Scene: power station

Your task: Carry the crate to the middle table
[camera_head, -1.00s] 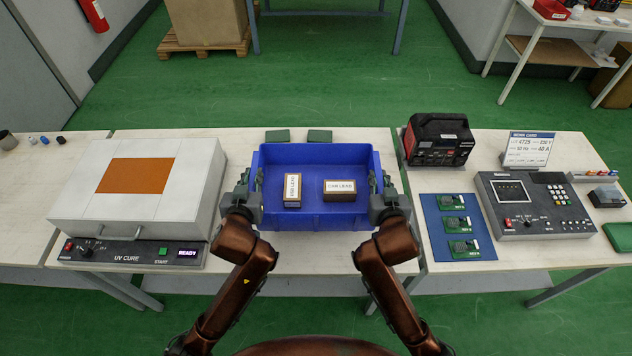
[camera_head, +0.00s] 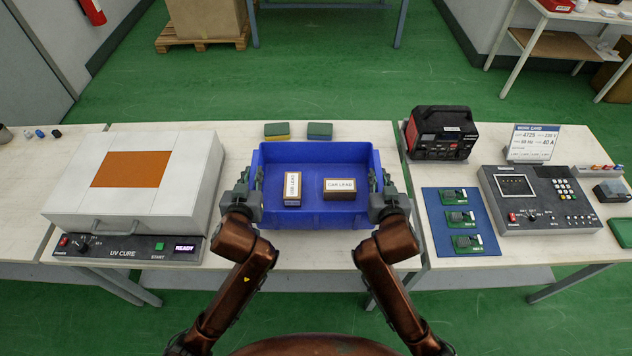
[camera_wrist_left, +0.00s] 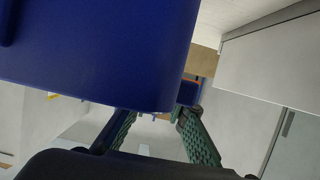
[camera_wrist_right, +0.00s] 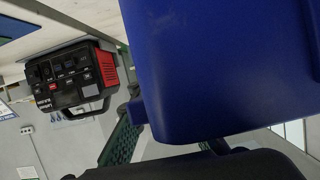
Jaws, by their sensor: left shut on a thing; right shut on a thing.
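A blue crate (camera_head: 316,221) is in front of me at the centre of the head view, over a pale table (camera_head: 300,257). It looks level. I cannot tell whether its base touches the tabletop. Two labelled boxes lie in it, a left box (camera_head: 292,187) and a right box (camera_head: 339,188). My left gripper (camera_head: 252,192) is shut on the crate's left side and my right gripper (camera_head: 384,190) on its right side. The crate's blue wall fills much of the left wrist view (camera_wrist_left: 100,55) and the right wrist view (camera_wrist_right: 215,70).
A UV cure unit (camera_head: 185,190) stands close left of the crate. Two sponges (camera_head: 277,131) (camera_head: 320,131) lie just behind it. To the right are a red-black charger (camera_head: 441,135), a blue mat (camera_head: 440,230) with boards and a control panel (camera_head: 538,200). Green floor (camera_head: 330,85) lies beyond.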

